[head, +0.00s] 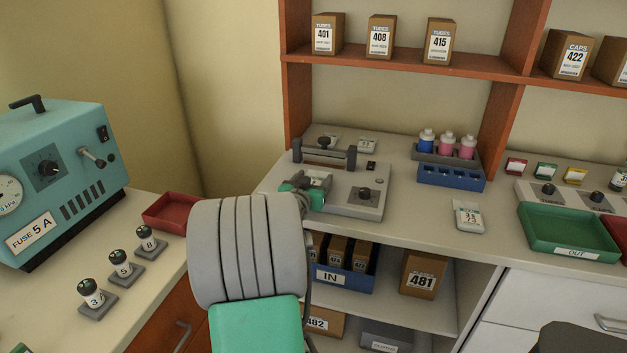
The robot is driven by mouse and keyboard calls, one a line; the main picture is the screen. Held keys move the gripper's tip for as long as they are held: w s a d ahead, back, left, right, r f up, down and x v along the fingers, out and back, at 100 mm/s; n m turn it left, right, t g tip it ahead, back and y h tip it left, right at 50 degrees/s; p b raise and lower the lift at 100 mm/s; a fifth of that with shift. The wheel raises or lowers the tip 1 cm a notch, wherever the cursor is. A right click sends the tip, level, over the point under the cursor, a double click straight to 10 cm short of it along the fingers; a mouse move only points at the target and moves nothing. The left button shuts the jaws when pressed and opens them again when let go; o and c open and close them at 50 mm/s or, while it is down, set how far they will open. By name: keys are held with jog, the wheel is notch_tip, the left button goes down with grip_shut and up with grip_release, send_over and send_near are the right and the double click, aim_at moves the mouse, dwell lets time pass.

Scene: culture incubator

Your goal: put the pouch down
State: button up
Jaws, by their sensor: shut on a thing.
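My gripper (318,184) is at the front left of the grey sealer-like device (355,205) on the counter, beyond my grey ringed arm. It is shut on the pouch, which is mostly hidden by the gripper; I cannot tell whether the pouch touches the device. A separate pale labelled pouch (468,216) lies flat on the counter to the right of the device. Two small labelled packets lie behind the device, one of them (367,145) partly clear of its bar.
A green OUT tray (567,232) is at the right. The counter (415,222) between device and flat pouch is clear. A blue IN bin (343,279) and box 481 (423,274) sit below. A teal machine (75,170) is left.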

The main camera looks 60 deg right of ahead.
jog(key=o, duration=1.4)
jog(key=shift+r+p, duration=0.2)
jog(key=shift+p, duration=0.1)
jog(key=v, duration=1.2)
jog(key=shift+f+b, duration=0.15)
jog(key=shift+b, duration=0.2)
